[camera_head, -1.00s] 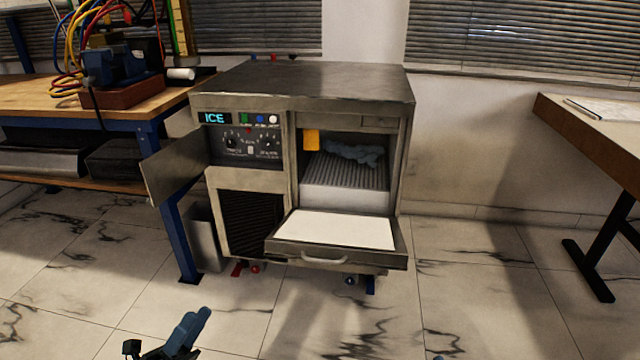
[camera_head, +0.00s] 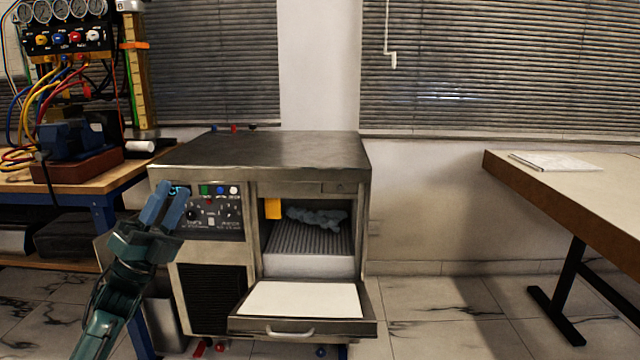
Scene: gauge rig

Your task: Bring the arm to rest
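My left gripper (camera_head: 169,196) is raised at the left of the view, with its arm coming up from the bottom left. Its two blue fingers point up, with a narrow gap between them and nothing held. In the picture it overlaps the left part of the ice machine's control panel (camera_head: 215,212) and hides part of the lit display. I cannot tell whether it touches the machine. My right gripper is out of view.
The ice machine (camera_head: 270,150) has its lower front flap (camera_head: 300,300) folded down and a bluish lump (camera_head: 318,217) inside. A workbench (camera_head: 80,197) with a gauge panel (camera_head: 65,38) and hoses stands left. A table (camera_head: 590,190) with papers stands right.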

